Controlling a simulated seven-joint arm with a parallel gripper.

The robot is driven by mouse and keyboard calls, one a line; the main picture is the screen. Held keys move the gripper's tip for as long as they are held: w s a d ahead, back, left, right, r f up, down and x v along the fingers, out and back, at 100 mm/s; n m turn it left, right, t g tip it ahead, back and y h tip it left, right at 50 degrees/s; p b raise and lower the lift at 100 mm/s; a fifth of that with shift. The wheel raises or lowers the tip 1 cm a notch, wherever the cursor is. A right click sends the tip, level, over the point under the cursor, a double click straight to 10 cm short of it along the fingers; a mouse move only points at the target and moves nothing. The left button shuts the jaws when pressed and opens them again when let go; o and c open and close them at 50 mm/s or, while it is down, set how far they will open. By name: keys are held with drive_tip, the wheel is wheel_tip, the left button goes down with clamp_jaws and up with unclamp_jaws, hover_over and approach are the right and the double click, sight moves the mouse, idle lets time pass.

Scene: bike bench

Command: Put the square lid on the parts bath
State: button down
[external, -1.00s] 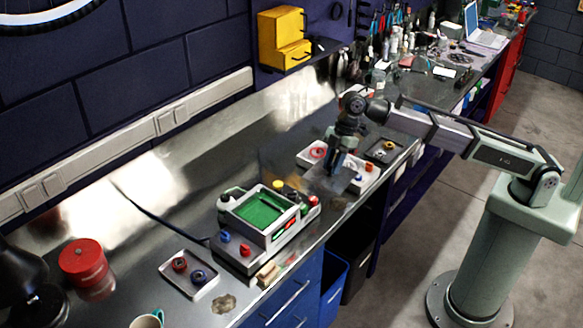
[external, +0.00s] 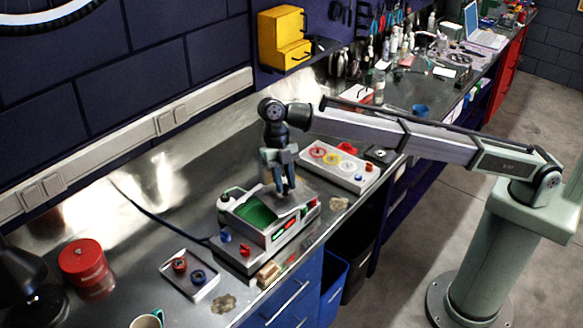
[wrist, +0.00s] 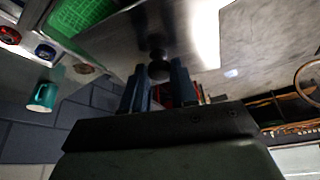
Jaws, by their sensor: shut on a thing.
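The parts bath (external: 250,232) is a pale box with a green interior (external: 256,212), on the bench in the middle of the external view. My gripper (external: 286,190) is above its right side, shut on the knob of the square lid (external: 299,196). The lid is a flat grey metal plate covering the right part of the opening in the external view; whether it touches the rim I cannot tell. In the wrist view the lid (wrist: 115,48) and its dark knob (wrist: 158,68) show between the fingers, with the green interior (wrist: 82,12) beyond its edge.
A tray with two ring-shaped parts (external: 190,275) lies left of the bath. A pale board with coloured parts (external: 335,165) lies behind right. A red canister (external: 83,262) and a teal mug (external: 147,320) stand at the left. A wooden block (external: 268,272) sits at the front edge.

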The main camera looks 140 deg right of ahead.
sight(261, 196)
drive_tip(key=w+d, duration=0.1)
drive_tip(key=w, duration=0.1)
drive_tip(key=w+d+n, duration=0.1)
drive_tip(key=d, duration=0.1)
drive_tip(key=w+d+n, duration=0.1)
drive_tip(key=w, duration=0.1)
drive_tip(key=shift+w+d+r+g, duration=0.15)
drive_tip(key=shift+w+r+g, duration=0.05)
drive_tip(key=shift+w+g, duration=0.1)
drive_tip(key=shift+f, duration=1.35)
drive_tip(key=shift+f, duration=0.6)
idle(0.4)
drive_tip(key=c, duration=0.8)
unclamp_jaws()
